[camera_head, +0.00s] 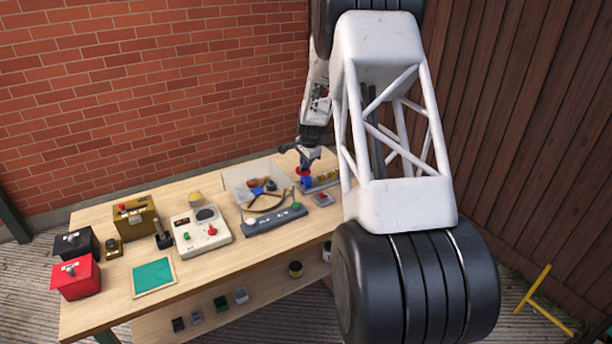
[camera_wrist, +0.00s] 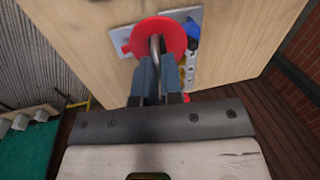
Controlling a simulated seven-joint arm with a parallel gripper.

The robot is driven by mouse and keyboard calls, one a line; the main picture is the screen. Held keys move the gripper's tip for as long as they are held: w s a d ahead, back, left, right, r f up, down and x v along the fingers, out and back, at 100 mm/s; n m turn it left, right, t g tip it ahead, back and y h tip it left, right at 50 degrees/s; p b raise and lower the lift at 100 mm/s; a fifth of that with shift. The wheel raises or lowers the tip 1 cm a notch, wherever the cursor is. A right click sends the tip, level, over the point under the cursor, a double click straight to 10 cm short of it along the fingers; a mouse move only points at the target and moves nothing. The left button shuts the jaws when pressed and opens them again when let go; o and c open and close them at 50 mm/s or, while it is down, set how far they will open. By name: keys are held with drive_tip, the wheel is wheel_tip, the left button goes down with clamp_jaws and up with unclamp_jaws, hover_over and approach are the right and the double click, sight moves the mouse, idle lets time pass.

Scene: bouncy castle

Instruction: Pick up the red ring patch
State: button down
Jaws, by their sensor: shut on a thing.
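The red ring patch (camera_wrist: 172,28) shows at the top of the wrist view, at the tips of my gripper (camera_wrist: 158,62). The fingers are close together and shut on it. A grey metal loop or peg shows in the ring's middle; I cannot tell whether the ring is clear of it. A light grey plate (camera_wrist: 118,38) lies behind the ring. In the head view, the red ring (camera_head: 304,171) is small, just under my gripper (camera_head: 305,164) at the back right of the table, above a blue piece (camera_head: 307,183).
The wooden table (camera_head: 110,214) also holds a clear bin (camera_head: 237,178), a dark grey bar (camera_head: 275,221), a control box (camera_head: 203,236), a red box (camera_head: 77,279) and a green mat (camera_head: 153,276). A small red-topped block (camera_head: 322,198) stands close to my gripper. A brick wall rises behind.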

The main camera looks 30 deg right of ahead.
drive_tip(key=shift+r, duration=1.95)
drive_tip(key=shift+a, duration=0.1)
